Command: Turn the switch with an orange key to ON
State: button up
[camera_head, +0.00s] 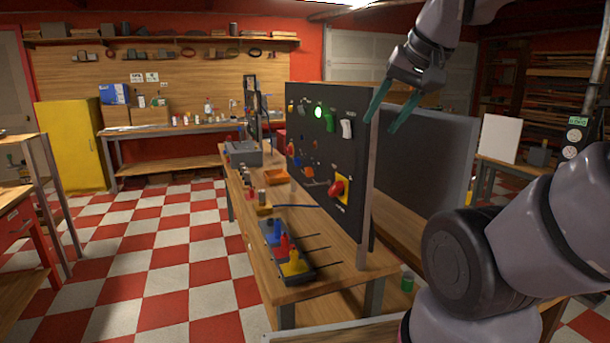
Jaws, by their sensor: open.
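A dark upright control panel (318,160) stands on the wooden workbench (330,265), seen at a slant. A small orange part (307,172) shows low on its face, left of a red rotary knob on a yellow plate (338,189). It may be the orange key, but it is too small to tell, and its ON mark cannot be read. My gripper (380,127) is open and empty, with teal fingers pointing down near the panel's upper right edge. It appears apart from the switches.
The panel also carries a lit green lamp (319,112), a green switch (329,119) and a white switch (347,128). A box with blue, red and yellow levers (294,264) lies in front. An orange tray (277,176) sits further back. The checkered floor at left is clear.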

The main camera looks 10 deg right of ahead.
aim_at(309, 170)
jog(key=j+z, duration=0.15)
jog(key=j, duration=0.2)
jog(key=i+j, duration=0.25)
jog(key=i+j+u, duration=0.15)
jog(key=i, duration=0.3)
